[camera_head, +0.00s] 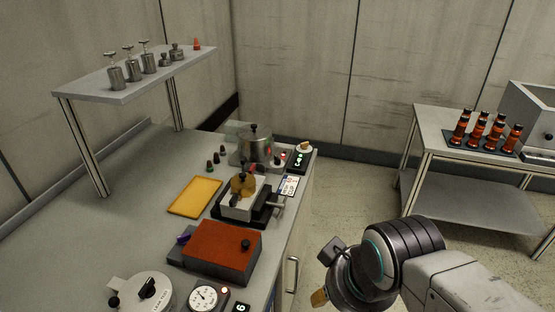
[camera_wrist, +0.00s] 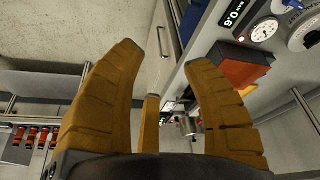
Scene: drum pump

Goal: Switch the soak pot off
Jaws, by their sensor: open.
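The soak pot appears to be the lidded metal pot (camera_head: 255,150) at the far end of the bench. A small dark control box (camera_head: 300,158) with lit green marks and a pale knob (camera_head: 304,147) stands at its right. I cannot read the switch's position. The pot seems to show small and partly hidden between the fingers in the wrist view (camera_wrist: 188,126). My gripper (camera_wrist: 164,62) is open and empty, with orange-yellow fingers spread. In the head view my gripper (camera_head: 320,297) hangs off the bench's right side, well short of the pot and apart from everything.
On the bench (camera_head: 115,215) are a yellow tray (camera_head: 195,196), a clamp-like device (camera_head: 242,200), a red-topped box (camera_head: 222,250) and a round gauge (camera_head: 204,298). A shelf (camera_head: 140,77) holds metal weights. A side table (camera_head: 430,140) carries dark-and-orange bottles. The floor between is clear.

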